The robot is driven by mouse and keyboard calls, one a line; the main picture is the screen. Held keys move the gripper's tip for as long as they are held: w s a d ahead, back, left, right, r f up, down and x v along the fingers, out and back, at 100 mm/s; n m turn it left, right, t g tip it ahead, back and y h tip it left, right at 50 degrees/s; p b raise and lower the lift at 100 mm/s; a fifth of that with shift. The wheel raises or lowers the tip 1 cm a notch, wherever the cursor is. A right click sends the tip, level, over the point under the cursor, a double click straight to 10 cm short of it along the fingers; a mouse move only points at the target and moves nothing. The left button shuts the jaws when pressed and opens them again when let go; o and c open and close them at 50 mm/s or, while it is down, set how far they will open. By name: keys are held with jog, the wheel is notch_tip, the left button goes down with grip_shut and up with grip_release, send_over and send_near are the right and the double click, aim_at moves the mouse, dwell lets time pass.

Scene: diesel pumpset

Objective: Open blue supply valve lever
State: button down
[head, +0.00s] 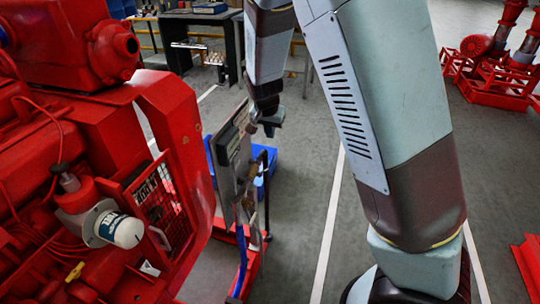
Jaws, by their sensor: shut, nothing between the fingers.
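My gripper (267,124) is small in the head view, at the end of my arm. It is shut and empty, close to the top right edge of a grey panel (232,158) seen nearly edge-on. I cannot tell whether it touches the panel. A narrow blue part (241,262) runs upright below the panel. I cannot tell whether it is the supply valve lever or a pipe. No blue lever shows clearly; the panel's far side is hidden.
The red diesel pumpset (90,130) fills the left, with a white filter (120,229) and a small yellow handle (75,271). A blue bin (262,180) stands behind the panel. A dark workbench (200,20) is at the back. Grey floor lies open around a white line (330,220).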

jog(key=x, duration=0.5)
jog(key=a+x, duration=0.1)
jog(key=x, duration=0.9)
jog(key=shift+w+a+f, duration=0.1)
jog(key=shift+w+f, duration=0.05)
jog(key=shift+w, duration=0.15)
